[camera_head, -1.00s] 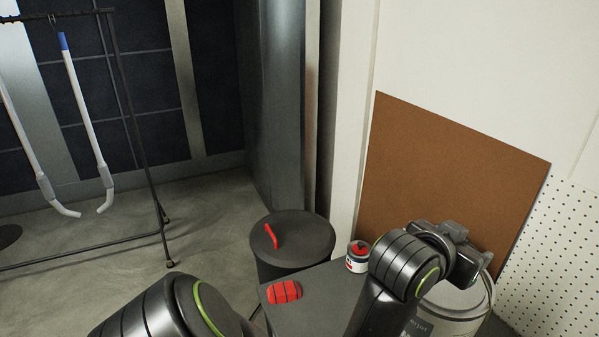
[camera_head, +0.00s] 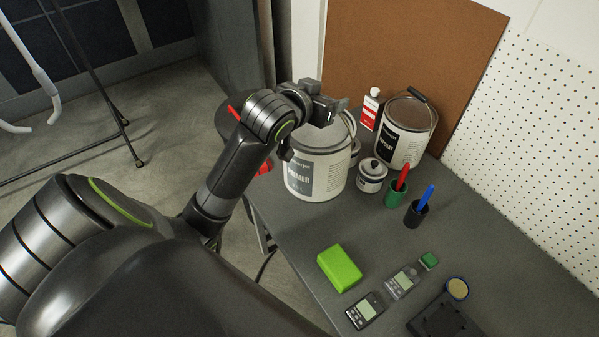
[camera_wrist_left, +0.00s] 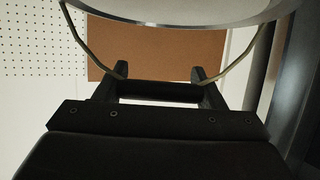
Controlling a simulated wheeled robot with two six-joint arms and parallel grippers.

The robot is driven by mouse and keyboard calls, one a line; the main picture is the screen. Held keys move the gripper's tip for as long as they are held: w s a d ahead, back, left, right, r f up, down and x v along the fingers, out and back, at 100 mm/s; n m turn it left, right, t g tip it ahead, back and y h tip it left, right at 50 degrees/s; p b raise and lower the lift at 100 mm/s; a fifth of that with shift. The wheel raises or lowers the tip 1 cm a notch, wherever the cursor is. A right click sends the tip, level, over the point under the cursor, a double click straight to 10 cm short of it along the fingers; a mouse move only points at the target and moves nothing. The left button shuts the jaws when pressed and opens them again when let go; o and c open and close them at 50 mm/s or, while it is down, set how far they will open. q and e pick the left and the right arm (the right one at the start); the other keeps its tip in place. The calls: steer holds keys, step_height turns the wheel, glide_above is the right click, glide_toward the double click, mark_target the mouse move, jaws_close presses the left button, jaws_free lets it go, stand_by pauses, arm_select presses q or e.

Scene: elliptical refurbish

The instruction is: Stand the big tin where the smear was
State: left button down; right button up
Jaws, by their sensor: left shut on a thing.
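The big tin (camera_head: 333,178), pale grey with a dark PRIMER label, is upright at the left end of the grey table in the head view. My left gripper (camera_head: 333,106) is above it, shut on its wire handle. The left wrist view shows the fingers (camera_wrist_left: 159,78) at the handle's dark grip (camera_wrist_left: 158,89), with the tin's pale body (camera_wrist_left: 180,8) at the top edge. I cannot tell whether the tin's base touches the table. No smear shows; the tin and arm hide part of the tabletop. My right gripper is out of view.
Behind stand a second handled tin (camera_head: 404,134), a red-and-white bottle (camera_head: 371,108) and a small tin (camera_head: 372,177). Green (camera_head: 396,192) and dark (camera_head: 416,214) pen cups follow. Bare table (camera_head: 300,225) shows in between.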

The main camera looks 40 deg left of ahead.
arm_select(q)
steer(key=a+f, duration=0.2)
steer(key=a, duration=0.2)
steer(key=shift+a+f, duration=0.2)
steer(key=shift+f, duration=0.2)
steer(key=shift+a+f, duration=0.1)
steer(key=shift+f, duration=0.2)
step_height(320, 180, down, 10)
steer(key=shift+r, duration=0.25)
steer(key=c, duration=0.7)
jaws_free()
steer(key=shift+s+a+f, duration=0.1)
steer(key=shift+f, duration=0.35)
steer(key=o, duration=0.4)
steer(key=shift+s+r, duration=0.1)
steer(key=shift+r, duration=0.1)
steer(key=v, duration=1.2)
steer(key=shift+b, duration=0.3)
